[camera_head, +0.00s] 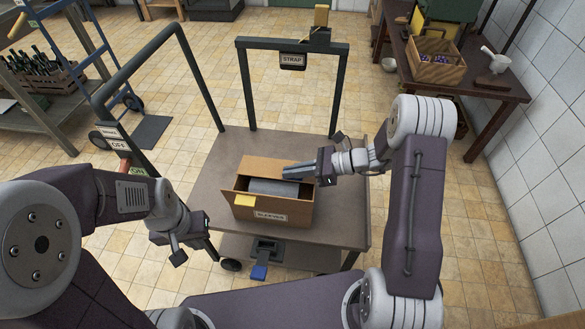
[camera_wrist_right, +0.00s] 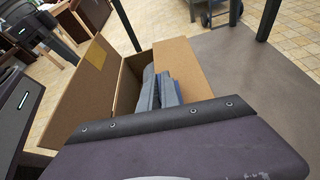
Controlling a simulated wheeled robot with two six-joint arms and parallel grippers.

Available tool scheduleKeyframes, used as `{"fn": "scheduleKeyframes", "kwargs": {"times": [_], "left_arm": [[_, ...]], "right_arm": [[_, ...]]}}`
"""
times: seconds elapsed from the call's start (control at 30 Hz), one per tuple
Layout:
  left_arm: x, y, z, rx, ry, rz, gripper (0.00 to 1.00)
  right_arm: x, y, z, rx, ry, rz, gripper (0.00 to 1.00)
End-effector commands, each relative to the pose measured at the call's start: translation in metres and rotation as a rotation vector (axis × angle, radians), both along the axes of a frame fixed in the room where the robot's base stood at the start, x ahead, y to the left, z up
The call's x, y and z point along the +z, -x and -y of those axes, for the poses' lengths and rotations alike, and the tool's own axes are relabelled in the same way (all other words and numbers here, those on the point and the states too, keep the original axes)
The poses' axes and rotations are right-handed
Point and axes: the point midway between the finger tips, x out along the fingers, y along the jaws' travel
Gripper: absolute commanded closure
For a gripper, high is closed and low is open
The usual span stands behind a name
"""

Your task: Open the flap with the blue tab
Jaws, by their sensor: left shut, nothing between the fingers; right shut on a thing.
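A brown cardboard box (camera_head: 290,209) with a lettered front label stands on the grey cart. Its near flap carries a yellow tab (camera_head: 244,200) and stands out from the box; the yellow tab (camera_wrist_right: 95,55) also shows in the right wrist view. Inside lies something grey and rounded (camera_head: 270,187). My right gripper (camera_head: 286,173) reaches in from the right over the box and is shut; its fingers lie against a brown flap (camera_wrist_right: 184,65) in the wrist view. My left gripper (camera_head: 214,257) is shut and empty, left of the cart's front edge.
The box stands on the cart top (camera_head: 340,218), which has bare room around it. A blue pedal (camera_head: 259,271) sits low at the cart's front. A dark frame with a STRAP sign (camera_head: 292,60) rises behind. A wooden table with a crate (camera_head: 436,71) is at the right.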

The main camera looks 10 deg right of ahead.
Motion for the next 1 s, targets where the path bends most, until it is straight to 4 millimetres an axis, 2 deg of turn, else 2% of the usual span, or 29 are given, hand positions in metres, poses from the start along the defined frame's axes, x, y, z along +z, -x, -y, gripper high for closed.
{"fn": "scheduleKeyframes", "kwargs": {"times": [0.03, 0.1, 0.4, 0.7, 1.0], "left_arm": [[0.019, 0.000, 0.000, 0.000, 0.000, 0.000, 1.00], [0.032, 0.000, 0.000, 0.000, 0.000, 0.000, 1.00], [0.070, 0.000, 0.000, 0.000, 0.000, 0.000, 1.00], [0.081, 0.000, 0.000, 0.000, 0.000, 0.000, 1.00], [0.084, 0.000, 0.000, 0.000, 0.000, 0.000, 1.00]], "right_arm": [[0.012, -0.001, 0.000, -0.001, -0.009, -0.029, 1.00], [0.016, -0.003, 0.001, 0.001, -0.025, -0.077, 1.00], [0.024, -0.014, 0.005, 0.000, -0.094, -0.288, 1.00], [0.028, -0.023, 0.008, 0.000, -0.142, -0.440, 1.00], [0.029, -0.027, 0.009, -0.001, -0.162, -0.498, 1.00]]}}
